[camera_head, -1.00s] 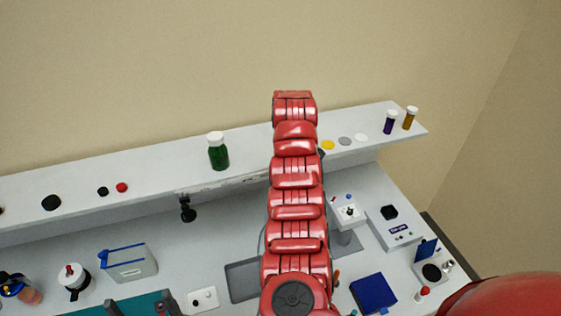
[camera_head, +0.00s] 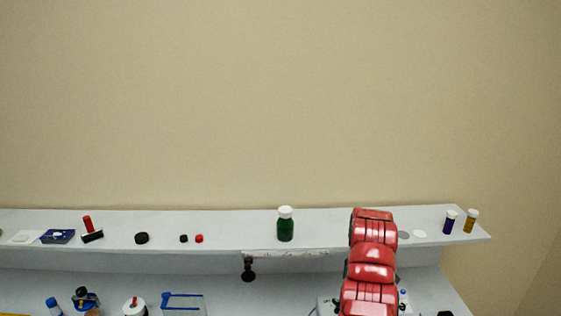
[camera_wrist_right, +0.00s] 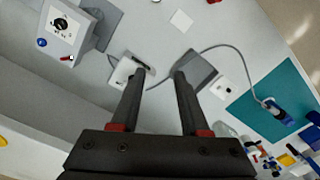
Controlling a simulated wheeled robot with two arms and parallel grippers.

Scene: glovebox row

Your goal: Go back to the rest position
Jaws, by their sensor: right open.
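My right arm shows in the head view as a red segmented arm reaching up in front of the shelf's right part; its gripper is not visible there. In the right wrist view my right gripper (camera_wrist_right: 158,95) is open, with nothing between its two dark fingers. It hangs above the bench, over a white plate with a cable and a grey pad (camera_wrist_right: 196,72). My left gripper is in neither view.
The shelf (camera_head: 330,235) carries a green bottle (camera_head: 285,225), a purple vial (camera_head: 450,222) and an amber vial (camera_head: 471,222). A clear box with a blue rim (camera_head: 184,303) stands below. In the wrist view a teal mat (camera_wrist_right: 270,105) and a white device (camera_wrist_right: 68,27) flank the gripper.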

